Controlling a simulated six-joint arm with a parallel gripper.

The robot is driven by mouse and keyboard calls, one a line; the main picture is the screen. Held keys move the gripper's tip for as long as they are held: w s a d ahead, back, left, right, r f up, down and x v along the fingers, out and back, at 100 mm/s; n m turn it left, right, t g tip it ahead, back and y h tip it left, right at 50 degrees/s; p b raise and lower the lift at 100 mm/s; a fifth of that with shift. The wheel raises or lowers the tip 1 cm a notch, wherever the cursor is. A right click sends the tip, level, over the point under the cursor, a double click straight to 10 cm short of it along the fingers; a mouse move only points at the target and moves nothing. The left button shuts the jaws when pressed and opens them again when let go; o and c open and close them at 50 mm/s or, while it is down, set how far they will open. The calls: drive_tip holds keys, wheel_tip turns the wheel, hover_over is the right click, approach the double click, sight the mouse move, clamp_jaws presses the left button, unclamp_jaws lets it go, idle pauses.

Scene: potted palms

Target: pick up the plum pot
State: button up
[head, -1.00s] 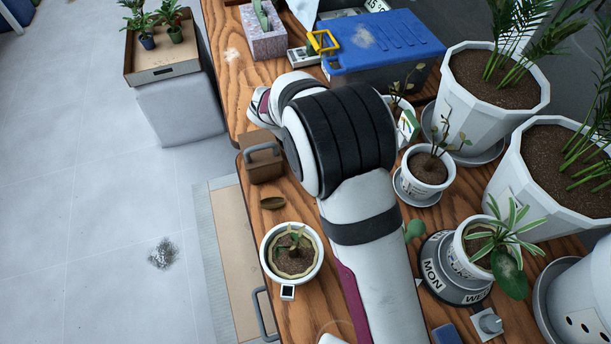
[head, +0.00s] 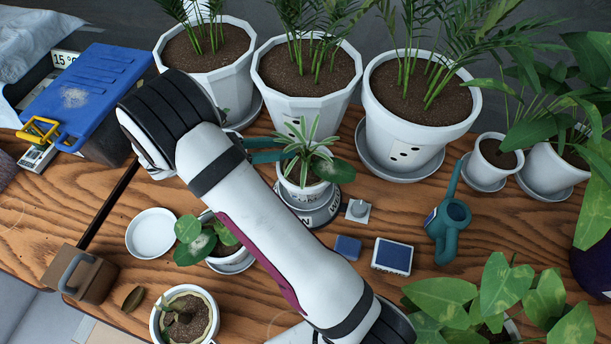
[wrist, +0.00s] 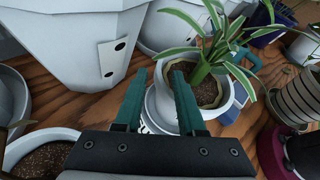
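A dark plum pot (head: 592,268) stands at the right edge of the head view, partly cut off and overhung by broad green leaves. A dark purple-blue pot (wrist: 262,15) at the top right of the wrist view looks like the same one. My gripper (head: 272,150) has teal fingers and is beside the white spider-plant pot (head: 303,190), well left of the plum pot. In the wrist view my gripper (wrist: 170,72) has its fingers apart with nothing held, overlapping the spider-plant pot's left side; I cannot tell whether they touch it.
Large white palm pots (head: 305,85) line the back. A teal watering can (head: 450,222), a blue-topped box (head: 392,256) and a leafy plant (head: 500,300) lie between my gripper and the plum pot.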

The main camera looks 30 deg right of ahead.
drive_tip(key=shift+x, duration=1.05)
clamp_jaws()
idle(0.5)
